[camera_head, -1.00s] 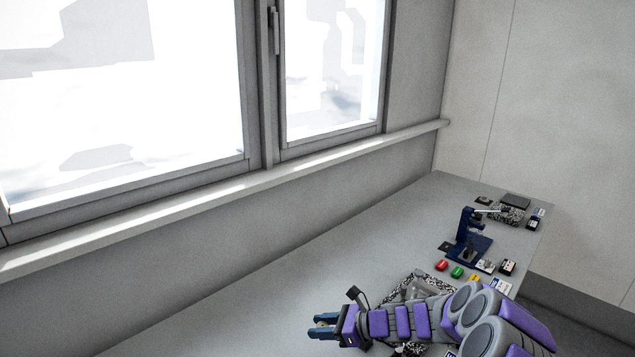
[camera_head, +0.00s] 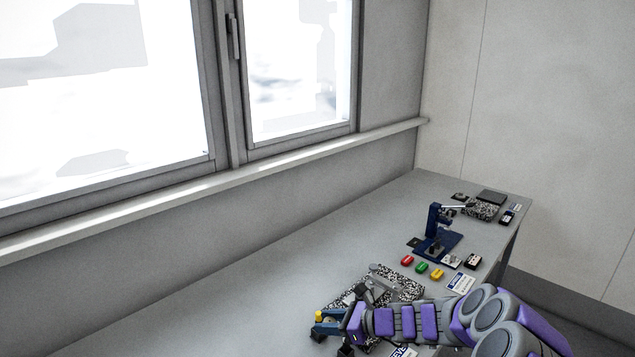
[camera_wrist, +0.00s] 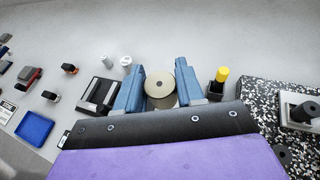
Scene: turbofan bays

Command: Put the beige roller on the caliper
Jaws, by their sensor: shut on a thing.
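The beige roller (camera_wrist: 159,84) is a pale disc-shaped piece with a small centre hole. It sits between the two blue fingers of my gripper (camera_wrist: 158,90) in the wrist view, and the fingers are shut on it. In the head view my gripper (camera_head: 325,328) is near the bottom, at the near left corner of a speckled plate; the roller is not clear there. I cannot surely tell which thing is the caliper. A grey metal device (camera_head: 381,281) rests on that speckled plate, partly hidden by my arm.
The speckled plate (camera_wrist: 262,98) is right of my gripper in the wrist view, beside a yellow-topped black piece (camera_wrist: 221,75). A black holder (camera_wrist: 98,94) and white cylinders (camera_wrist: 107,62) are left. A blue stand (camera_head: 437,236) stands farther back. The table's left side is clear.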

